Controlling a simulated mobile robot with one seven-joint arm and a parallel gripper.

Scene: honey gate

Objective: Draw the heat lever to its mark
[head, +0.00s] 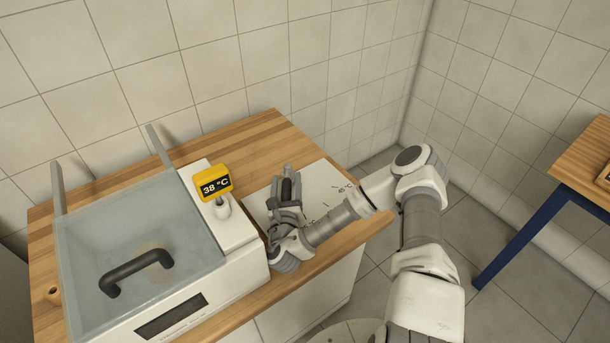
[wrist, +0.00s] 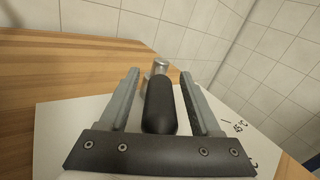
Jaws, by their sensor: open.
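The heat lever shows in the wrist view as a black rounded grip (wrist: 160,105) with a short metal part (wrist: 160,67) at its far end. In the head view its dark grip (head: 286,189) is partly hidden by my fingers. My gripper (head: 287,197) is open, with one finger on each side of the grip; in the wrist view (wrist: 160,85) a gap shows on both sides. The white dial plate (head: 318,175) lies under the lever, with printed ticks and a temperature figure (head: 345,189) at its right. Which mark is the target cannot be read.
A clear-lidded tank (head: 150,215) with a black handle (head: 135,272) stands left of the plate. A yellow display (head: 213,184) reads 38 °C beside it. The wooden counter (head: 262,128) meets a tiled wall behind. A separate wooden table (head: 585,165) stands far right.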

